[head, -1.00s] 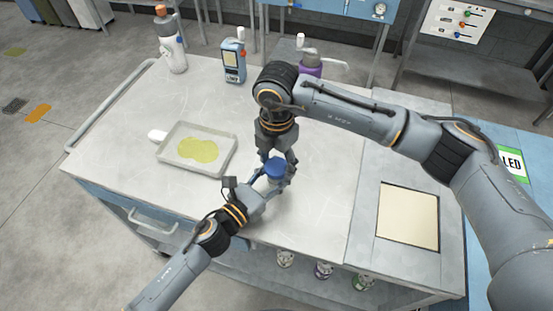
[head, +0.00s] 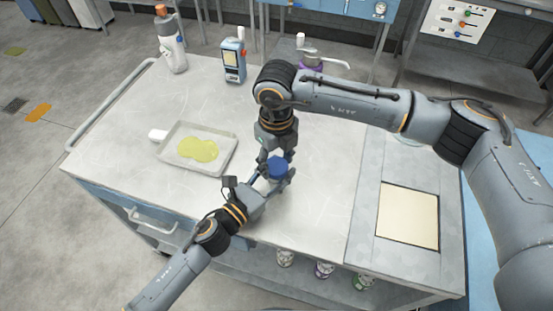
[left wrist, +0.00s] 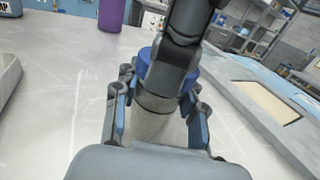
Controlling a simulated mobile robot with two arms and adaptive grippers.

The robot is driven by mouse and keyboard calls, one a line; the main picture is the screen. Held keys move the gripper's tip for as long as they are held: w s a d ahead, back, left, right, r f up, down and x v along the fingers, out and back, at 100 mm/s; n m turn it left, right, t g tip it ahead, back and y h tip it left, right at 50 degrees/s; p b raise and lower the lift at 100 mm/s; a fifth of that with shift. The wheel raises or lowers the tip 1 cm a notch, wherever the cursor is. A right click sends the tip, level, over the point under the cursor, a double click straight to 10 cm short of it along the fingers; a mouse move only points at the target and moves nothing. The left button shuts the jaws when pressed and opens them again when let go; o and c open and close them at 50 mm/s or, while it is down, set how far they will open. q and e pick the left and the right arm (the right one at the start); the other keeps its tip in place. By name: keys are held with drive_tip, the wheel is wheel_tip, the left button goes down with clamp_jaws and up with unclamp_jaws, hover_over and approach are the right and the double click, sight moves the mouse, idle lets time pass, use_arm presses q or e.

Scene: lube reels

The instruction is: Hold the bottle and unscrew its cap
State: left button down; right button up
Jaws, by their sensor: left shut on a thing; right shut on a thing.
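A small bottle stands on the cart top near its front edge. Its pale body (left wrist: 147,124) shows in the left wrist view, below a wide blue cap (head: 278,167). My left gripper (head: 271,184) comes in from the front left and is shut around the body, one finger on each side in the left wrist view (left wrist: 157,122). My right gripper (head: 276,163) reaches down from above and is shut on the blue cap. Its fingers hide part of the cap, and the bottle's lower part is mostly hidden in the head view.
A tray (head: 170,160) with a yellow-green puddle lies to the left. A grey bottle (head: 174,50), a handheld meter (head: 233,62) and a purple pump container (head: 311,68) stand at the back. A beige pad (head: 408,215) lies on the right. Several cans sit on the lower shelf.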

sight(277, 165)
drive_tip(key=n, duration=0.4)
drive_tip(key=shift+n, duration=0.3)
drive_tip(key=n, duration=0.4)
drive_tip(key=shift+n, duration=0.3)
drive_tip(key=n, duration=1)
drive_tip(key=shift+r, duration=0.2)
drive_tip(key=shift+r, duration=0.95)
drive_tip(key=shift+r, duration=2)
drive_tip(key=shift+c, duration=0.2)
use_arm(q)
drive_tip(key=c, duration=0.7)
unclamp_jaws()
